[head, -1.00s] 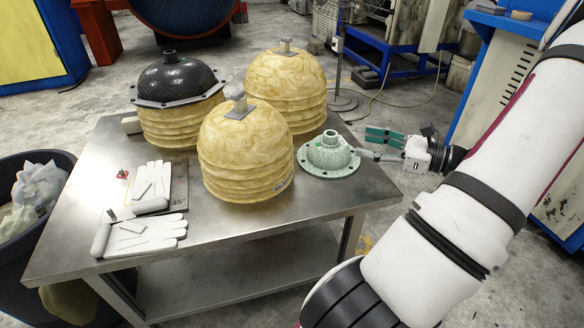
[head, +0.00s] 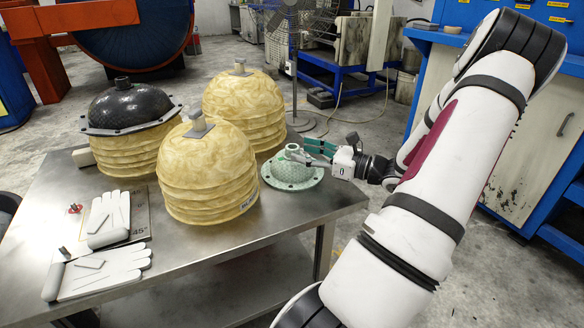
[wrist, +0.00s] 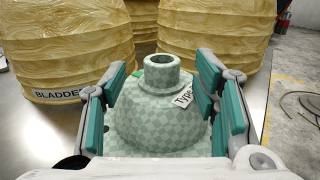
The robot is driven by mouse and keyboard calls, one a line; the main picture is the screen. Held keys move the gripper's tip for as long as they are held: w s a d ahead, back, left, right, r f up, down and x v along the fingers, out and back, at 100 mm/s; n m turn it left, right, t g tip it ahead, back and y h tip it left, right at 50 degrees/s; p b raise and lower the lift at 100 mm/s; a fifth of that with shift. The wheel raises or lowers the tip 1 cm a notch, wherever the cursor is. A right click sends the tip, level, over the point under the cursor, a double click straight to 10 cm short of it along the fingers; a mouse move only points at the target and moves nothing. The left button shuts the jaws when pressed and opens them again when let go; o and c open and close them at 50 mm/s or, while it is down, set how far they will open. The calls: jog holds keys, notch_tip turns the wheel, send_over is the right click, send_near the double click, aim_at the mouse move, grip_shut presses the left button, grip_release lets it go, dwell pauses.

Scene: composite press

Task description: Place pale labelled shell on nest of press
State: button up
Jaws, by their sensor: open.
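The pale green checkered shell (head: 287,174) stands upright on the right end of the steel table, a flanged dome with a short neck on top. In the wrist view the shell (wrist: 158,105) sits between the teal finger pads, with a white label (wrist: 184,97) reading "Type" on its right side. My gripper (wrist: 162,108) is open around the dome, one finger on each side; I cannot tell whether the pads touch it. In the head view my gripper (head: 318,153) reaches in from the right at the shell's neck height. No press nest can be made out.
Several ribbed yellow bladders stand left of and behind the shell, the nearest (head: 208,172) close by. One behind wears a black flanged shell (head: 128,105). White gloves (head: 100,270) lie at the table's (head: 190,262) left. A blue cabinet (head: 500,130) stands at right.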

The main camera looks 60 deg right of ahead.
aim_at(293, 147)
jog(key=w+b, duration=0.1)
jog(key=w, duration=0.3)
jog(key=shift+w+f+b, duration=0.1)
jog(key=shift+w+b, duration=0.15)
jog(key=shift+b, duration=0.05)
grip_shut()
